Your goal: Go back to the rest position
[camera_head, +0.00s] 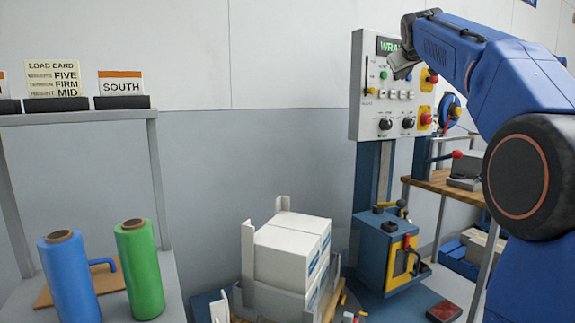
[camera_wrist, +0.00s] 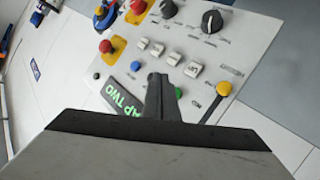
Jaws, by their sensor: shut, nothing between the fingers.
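My gripper (camera_head: 404,68) is in front of the upper part of the grey-white control panel (camera_head: 367,122), close to its lit display (camera_head: 386,46). In the wrist view my gripper (camera_wrist: 158,84) shows its dark fingers shut together and empty, over the panel (camera_wrist: 240,65). The green text on the display (camera_wrist: 128,98) partly reads "AP TWO". White push buttons (camera_wrist: 174,58), dark knobs (camera_wrist: 212,21), red buttons (camera_wrist: 105,46) and a yellow-tipped lever (camera_wrist: 223,88) show around the fingers. I cannot tell whether the fingertips touch the panel. My blue arm reaches in from the right.
White boxes (camera_head: 285,255) stand low in the middle. A blue roll (camera_head: 70,280) and a green roll (camera_head: 139,270) stand at left, below a shelf with a load card (camera_head: 53,78) and a SOUTH card (camera_head: 121,83). A wooden-topped bench (camera_head: 440,183) is at right. The wall area left of the panel is clear.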

